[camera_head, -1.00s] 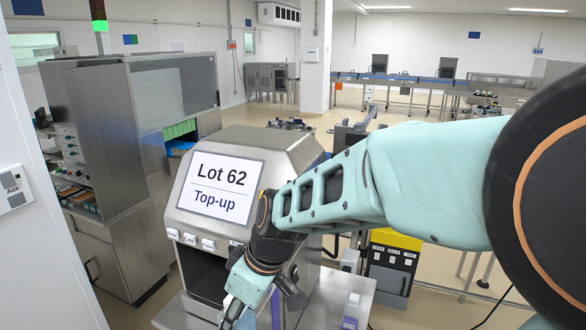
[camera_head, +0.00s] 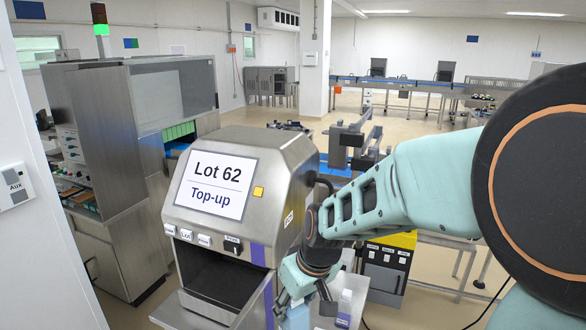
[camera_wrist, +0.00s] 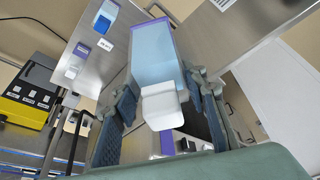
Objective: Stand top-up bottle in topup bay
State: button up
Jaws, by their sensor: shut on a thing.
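My gripper (camera_wrist: 165,103) is shut on a bottle (camera_wrist: 157,58) with a pale blue body and a white cap, seen cap-end nearest the wrist camera. I cannot tell which part is the topup bay.
A small white bottle with a purple label (camera_head: 344,310) stands on the steel ledge right of the machine; it also shows in the wrist view (camera_wrist: 104,20). A yellow-topped black unit (camera_head: 387,265) stands behind. A steel cabinet (camera_head: 105,160) is at left.

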jog(key=w+d+f+m+t+h, duration=0.1)
jog(key=w+d+f+m, duration=0.15)
jog(key=d, duration=0.45)
jog(key=w+d+f+m+h, duration=0.1)
jog(key=d+f+m, duration=0.1)
jog(key=d+m, duration=0.3)
jog(key=s+d+f, duration=0.1)
jog(key=s+f, duration=0.3)
jog(key=f, duration=0.1)
jog(key=shift+n+b, duration=0.35)
